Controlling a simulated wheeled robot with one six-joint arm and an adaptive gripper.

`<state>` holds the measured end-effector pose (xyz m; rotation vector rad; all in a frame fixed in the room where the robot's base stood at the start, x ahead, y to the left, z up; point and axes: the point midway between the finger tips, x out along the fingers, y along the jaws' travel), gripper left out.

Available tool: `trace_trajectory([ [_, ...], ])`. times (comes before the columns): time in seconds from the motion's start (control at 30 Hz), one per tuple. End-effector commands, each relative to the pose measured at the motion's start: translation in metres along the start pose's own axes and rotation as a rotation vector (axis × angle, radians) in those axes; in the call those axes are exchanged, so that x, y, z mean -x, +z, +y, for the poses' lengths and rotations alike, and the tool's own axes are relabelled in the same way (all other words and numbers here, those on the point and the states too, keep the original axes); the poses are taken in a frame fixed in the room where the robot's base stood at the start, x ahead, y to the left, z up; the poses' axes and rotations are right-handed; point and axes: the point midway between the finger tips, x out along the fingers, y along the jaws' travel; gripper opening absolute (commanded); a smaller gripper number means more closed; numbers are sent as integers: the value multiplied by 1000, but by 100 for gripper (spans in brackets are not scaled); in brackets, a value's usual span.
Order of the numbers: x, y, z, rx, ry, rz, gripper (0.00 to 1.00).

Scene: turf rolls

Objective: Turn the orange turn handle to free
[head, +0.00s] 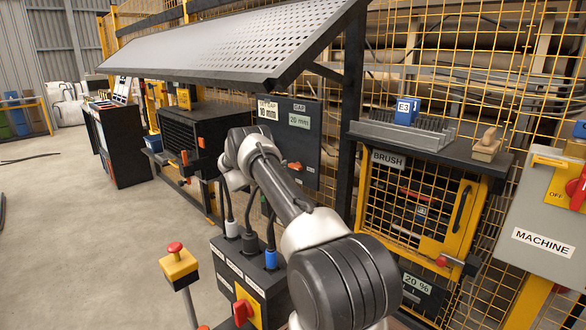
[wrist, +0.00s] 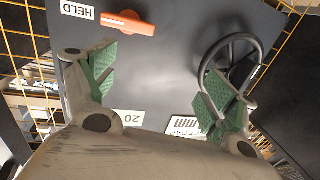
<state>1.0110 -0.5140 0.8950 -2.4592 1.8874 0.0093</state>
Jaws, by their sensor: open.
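The orange turn handle (wrist: 129,23) sits on a dark panel (wrist: 170,65) at the top of the wrist view. It is a bar lying nearly crosswise, its left end toward a white HELD label (wrist: 77,9). In the head view the handle (head: 295,166) shows low on the dark panel (head: 307,143), right of my arm. My gripper (wrist: 160,84) is open and empty, with green-padded fingers spread wide in front of the panel. The handle shows beyond the fingertips, not between the pads. In the head view my arm hides the gripper. No free label is readable.
A dark handwheel (wrist: 230,65) is partly behind the right finger in the wrist view. A black box with cables and a red knob (head: 242,312) stands below my arm.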

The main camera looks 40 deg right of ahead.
Motion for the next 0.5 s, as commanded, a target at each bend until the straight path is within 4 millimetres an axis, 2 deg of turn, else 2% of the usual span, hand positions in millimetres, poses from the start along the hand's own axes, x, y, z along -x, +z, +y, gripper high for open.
trace_trajectory([
  [0.03, -2, 13, 13, 9, 66, 13, 86],
  [0.17, -3, 27, 35, 24, 170, 30, 86],
  [0.27, -10, 29, 41, 28, 190, 32, 86],
  [0.5, -49, 28, 48, 25, 187, 32, 86],
])
